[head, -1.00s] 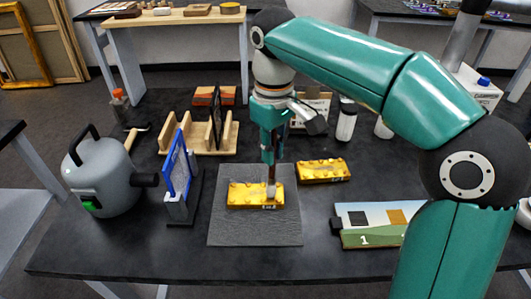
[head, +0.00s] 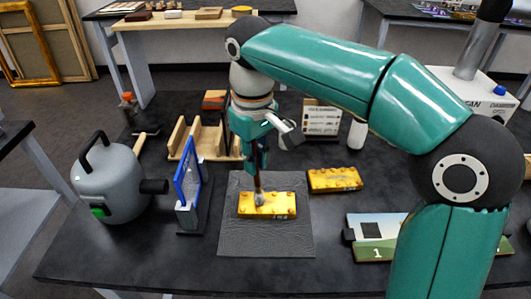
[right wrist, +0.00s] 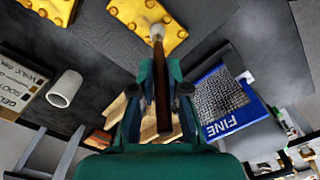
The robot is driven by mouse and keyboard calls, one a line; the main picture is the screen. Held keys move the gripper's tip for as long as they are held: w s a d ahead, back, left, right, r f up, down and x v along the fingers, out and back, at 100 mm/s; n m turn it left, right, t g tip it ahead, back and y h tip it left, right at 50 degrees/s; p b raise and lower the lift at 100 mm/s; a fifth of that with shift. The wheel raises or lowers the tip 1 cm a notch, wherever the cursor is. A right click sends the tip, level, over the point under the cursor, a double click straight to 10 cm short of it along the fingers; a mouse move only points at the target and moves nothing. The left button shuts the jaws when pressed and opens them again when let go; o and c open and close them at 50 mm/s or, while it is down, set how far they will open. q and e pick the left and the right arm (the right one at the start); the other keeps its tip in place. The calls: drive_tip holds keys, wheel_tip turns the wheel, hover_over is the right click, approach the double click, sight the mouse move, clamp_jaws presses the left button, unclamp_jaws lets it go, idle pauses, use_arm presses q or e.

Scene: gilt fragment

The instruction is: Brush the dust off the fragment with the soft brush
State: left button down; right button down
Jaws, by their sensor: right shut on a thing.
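A gold fragment (head: 275,206) with raised knobs lies on a dark grey mat (head: 265,243) in the middle of the table. My right gripper (head: 254,150) is above it, shut on the soft brush (head: 257,188), which points down. The brush's pale bristles appear to touch the left part of the fragment's top. In the right wrist view the brush (right wrist: 159,75) runs between the fingers, its tip at the fragment's edge (right wrist: 150,18). I cannot make out dust on the fragment. My left gripper is not in view.
A second gold fragment (head: 335,179) lies right of the mat. A blue-framed screen (head: 187,185) and a grey canister with a nozzle (head: 108,185) stand at the left. A wooden rack (head: 187,138) is behind. A numbered panel (head: 375,251) lies at the right.

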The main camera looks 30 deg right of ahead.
wheel_tip(320, 180, up, 5)
drive_tip(key=p, duration=0.5)
drive_tip(key=shift+a+r, duration=0.1)
drive_tip(key=shift+r, duration=0.1)
wheel_tip(320, 180, up, 3)
drive_tip(key=p, duration=0.2)
drive_tip(key=shift+f+p, duration=0.15)
drive_tip(key=shift+p, duration=0.25)
